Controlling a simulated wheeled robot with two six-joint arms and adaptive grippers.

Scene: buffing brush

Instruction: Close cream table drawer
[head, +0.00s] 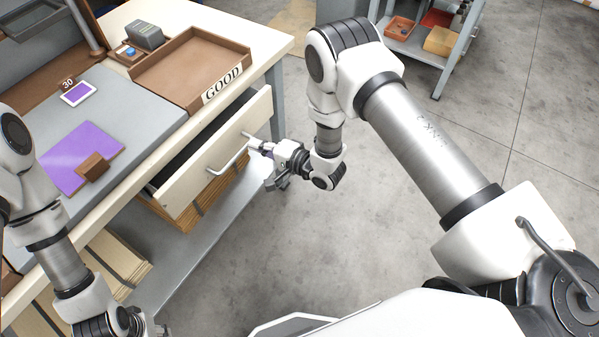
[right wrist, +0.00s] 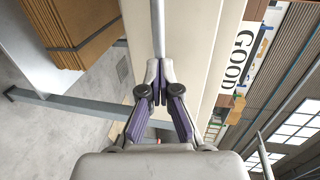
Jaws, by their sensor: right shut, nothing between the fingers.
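The cream table drawer (head: 192,178) is pulled partly out under the table top, with its dark inside showing behind the front panel. Its metal bar handle (head: 230,164) is on the front; it also shows in the right wrist view (right wrist: 158,25). My right gripper (head: 262,148) is shut and empty at the far end of the handle. In the right wrist view its fingertips (right wrist: 159,88) are together at the drawer front, in line with the bar; whether they touch is unclear. My left gripper (head: 148,328) is at the bottom edge, mostly cut off.
The cream table (head: 270,45) carries a brown tray (head: 190,65) marked GOOD, a purple pad (head: 82,155) and a small brown block (head: 93,167). Cardboard stacks (head: 190,215) lie on the shelf below the drawer. A grey cart (head: 440,60) stands at the back. The floor between is clear.

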